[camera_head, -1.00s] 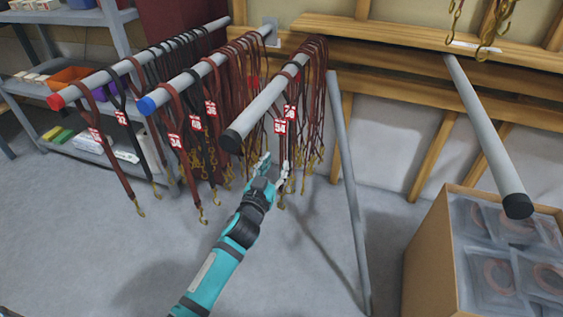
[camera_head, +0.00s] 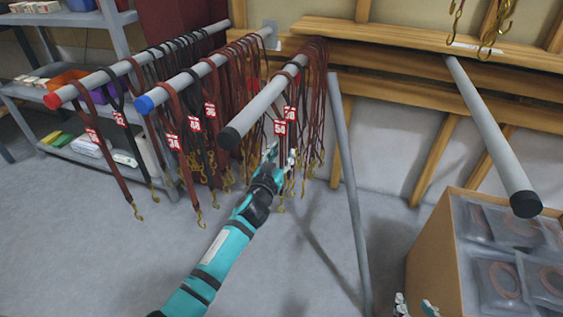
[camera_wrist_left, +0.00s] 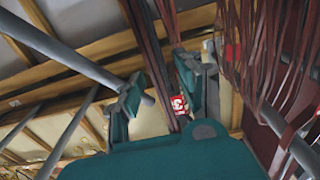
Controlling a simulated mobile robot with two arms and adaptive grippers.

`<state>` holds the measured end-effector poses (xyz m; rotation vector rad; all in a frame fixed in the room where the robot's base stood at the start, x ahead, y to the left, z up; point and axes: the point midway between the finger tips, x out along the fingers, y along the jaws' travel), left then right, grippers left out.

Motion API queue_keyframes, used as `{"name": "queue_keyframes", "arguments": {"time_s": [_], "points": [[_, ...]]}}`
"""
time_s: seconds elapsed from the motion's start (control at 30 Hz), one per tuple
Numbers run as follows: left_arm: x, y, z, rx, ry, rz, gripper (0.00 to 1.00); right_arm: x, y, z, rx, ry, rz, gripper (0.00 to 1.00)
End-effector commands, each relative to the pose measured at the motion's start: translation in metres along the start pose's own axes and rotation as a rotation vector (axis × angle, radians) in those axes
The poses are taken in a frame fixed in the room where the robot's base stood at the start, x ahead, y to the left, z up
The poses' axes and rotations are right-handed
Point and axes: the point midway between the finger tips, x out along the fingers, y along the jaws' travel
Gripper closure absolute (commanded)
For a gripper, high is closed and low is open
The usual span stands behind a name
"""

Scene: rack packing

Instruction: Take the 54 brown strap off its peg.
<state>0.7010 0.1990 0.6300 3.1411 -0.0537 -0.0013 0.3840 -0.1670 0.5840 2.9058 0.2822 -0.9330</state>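The brown strap with the red-and-white 54 tag (camera_head: 280,128) hangs near the front end of the black-capped peg (camera_head: 265,105). My left gripper (camera_head: 282,154) is just below that tag, among the hanging straps. In the left wrist view, my left gripper (camera_wrist_left: 168,92) is open, with a brown strap (camera_wrist_left: 152,48) running between its fingers and a red tag (camera_wrist_left: 180,103) beside the right finger. Whether the fingers touch the strap cannot be told. My right gripper (camera_head: 415,306) shows only its fingertips at the bottom edge, apart and empty.
More brown straps (camera_head: 316,90) hang close behind on the same peg. A blue-capped peg (camera_head: 190,80) and a red-capped peg (camera_head: 95,82) with straps are to the left. An empty peg (camera_head: 490,130) and a cardboard box (camera_head: 432,240) with bagged items are at right.

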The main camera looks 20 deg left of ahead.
Motion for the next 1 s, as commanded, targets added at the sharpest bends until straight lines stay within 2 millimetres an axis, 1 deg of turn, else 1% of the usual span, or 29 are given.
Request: {"name": "queue_keyframes", "arguments": {"time_s": [0.03, 0.2, 0.3, 0.8, 1.0], "points": [[0.0, 0.0, 0.0, 0.0, 0.0, 0.0, 0.66, 0.0, 0.0, 0.0, 0.0, 0.0, 0.0, 0.6], [0.0, 0.0, 0.0, 0.0, 0.0, 0.0, 0.89, 0.0, 0.0, 0.0, 0.0, -0.001, 0.0, 0.6], [0.0, 0.0, 0.0, 0.0, 0.0, 0.0, 1.0, 0.0, 0.0, 0.0, 0.0, -0.002, 0.001, 0.6], [0.0, 0.0, -0.001, 0.0, 0.001, 0.001, 1.0, -0.001, 0.0, 0.001, 0.0, -0.004, -0.001, 0.6], [0.0, -0.001, -0.004, 0.0, 0.002, 0.001, 1.0, -0.004, 0.001, 0.01, 0.001, -0.059, 0.003, 0.6]]}}
